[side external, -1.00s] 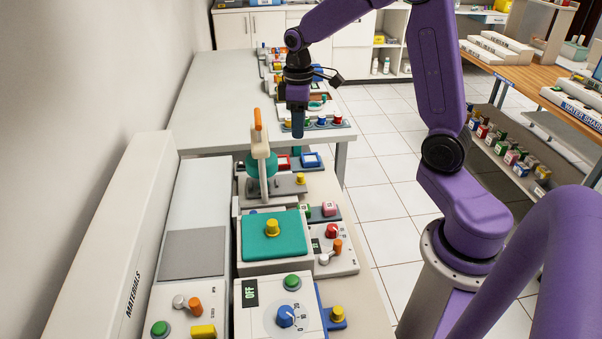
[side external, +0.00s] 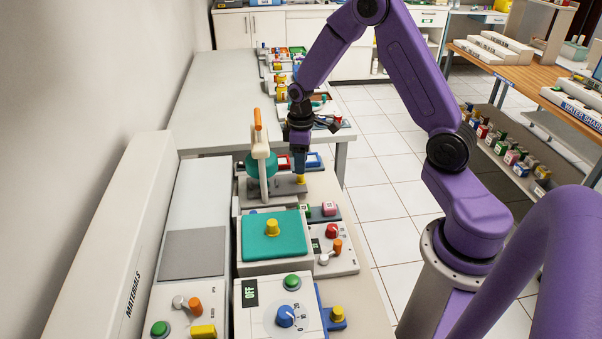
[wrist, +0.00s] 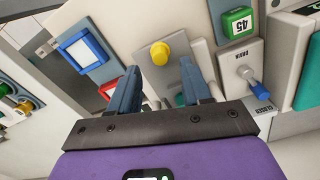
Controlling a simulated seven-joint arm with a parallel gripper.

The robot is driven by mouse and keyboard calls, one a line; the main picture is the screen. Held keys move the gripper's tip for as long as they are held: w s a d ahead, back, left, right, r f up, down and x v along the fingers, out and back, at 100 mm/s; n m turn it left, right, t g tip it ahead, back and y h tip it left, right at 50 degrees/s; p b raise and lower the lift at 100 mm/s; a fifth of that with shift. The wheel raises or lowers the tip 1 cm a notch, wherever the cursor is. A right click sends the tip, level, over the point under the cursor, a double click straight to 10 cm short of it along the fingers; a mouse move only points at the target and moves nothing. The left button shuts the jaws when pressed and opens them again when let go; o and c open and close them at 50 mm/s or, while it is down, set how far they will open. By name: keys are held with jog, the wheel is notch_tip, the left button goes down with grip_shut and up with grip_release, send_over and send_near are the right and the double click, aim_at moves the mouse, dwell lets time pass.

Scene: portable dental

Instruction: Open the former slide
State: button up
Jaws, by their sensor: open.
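A grey slide plate (side external: 286,190) with a yellow knob (side external: 301,180) lies at the foot of the white press-like stand with an orange handle (side external: 258,128). In the wrist view the yellow knob (wrist: 160,53) stands on the grey plate (wrist: 178,78), just beyond and between my fingertips. My gripper (side external: 300,172) points down close above the knob. Its two blue-grey fingers (wrist: 160,68) are apart, with nothing seen between them. In the side view the fingers partly hide the knob's surroundings, and I cannot tell whether they touch it.
A blue-framed tile (side external: 313,160) and a red-framed tile (side external: 284,162) lie behind the slide. In the wrist view a green block marked 45 (wrist: 237,22) and a drain lever (wrist: 257,88) sit to the right.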

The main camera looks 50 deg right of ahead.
aim_at(276, 182)
jog(key=shift+f, duration=2.45)
jog(key=shift+c, duration=0.3)
grip_shut()
